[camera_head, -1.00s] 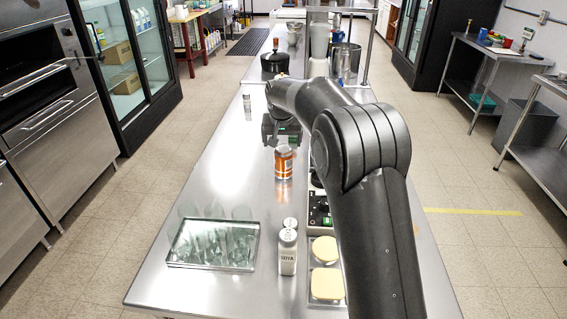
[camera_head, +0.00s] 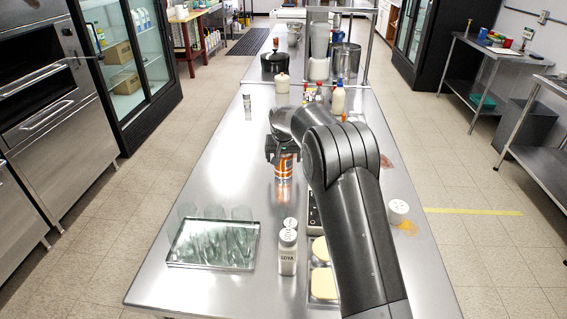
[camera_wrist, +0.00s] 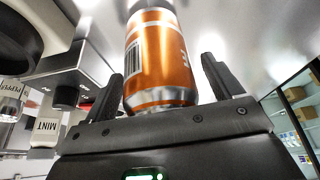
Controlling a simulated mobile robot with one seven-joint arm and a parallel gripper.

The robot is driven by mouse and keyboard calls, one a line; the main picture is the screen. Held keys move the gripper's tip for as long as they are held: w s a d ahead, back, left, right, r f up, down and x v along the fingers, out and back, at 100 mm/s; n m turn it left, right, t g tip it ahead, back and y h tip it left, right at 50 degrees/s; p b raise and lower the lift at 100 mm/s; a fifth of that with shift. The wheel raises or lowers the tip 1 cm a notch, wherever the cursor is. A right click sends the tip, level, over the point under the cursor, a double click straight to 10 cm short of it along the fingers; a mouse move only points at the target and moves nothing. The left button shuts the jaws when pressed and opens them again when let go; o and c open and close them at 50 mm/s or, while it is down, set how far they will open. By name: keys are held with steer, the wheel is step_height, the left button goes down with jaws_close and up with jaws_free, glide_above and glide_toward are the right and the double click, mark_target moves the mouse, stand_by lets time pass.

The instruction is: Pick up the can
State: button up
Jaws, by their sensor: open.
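An orange and silver can (camera_head: 284,166) stands upright on the steel table in the head view. It also shows large in the wrist view (camera_wrist: 160,65), between my two fingers. My gripper (camera_head: 284,152) is at the upper part of the can in the head view, and the arm hides part of that area. In the wrist view my gripper (camera_wrist: 162,88) is open, with a finger on each side of the can and a visible gap on the right. Whether the left finger touches the can is hard to tell.
A glass tray with glasses (camera_head: 182,262) and a soya shaker (camera_head: 288,254) stand nearer on the table. Yellow-topped blocks (camera_head: 323,284) lie beside them. A white tub (camera_head: 398,211) is at the right, bottles (camera_head: 338,98) behind. The table's left side is mostly clear.

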steer(key=c, duration=1.2)
steer(key=shift+r, duration=0.1)
steer(key=shift+c, duration=0.6)
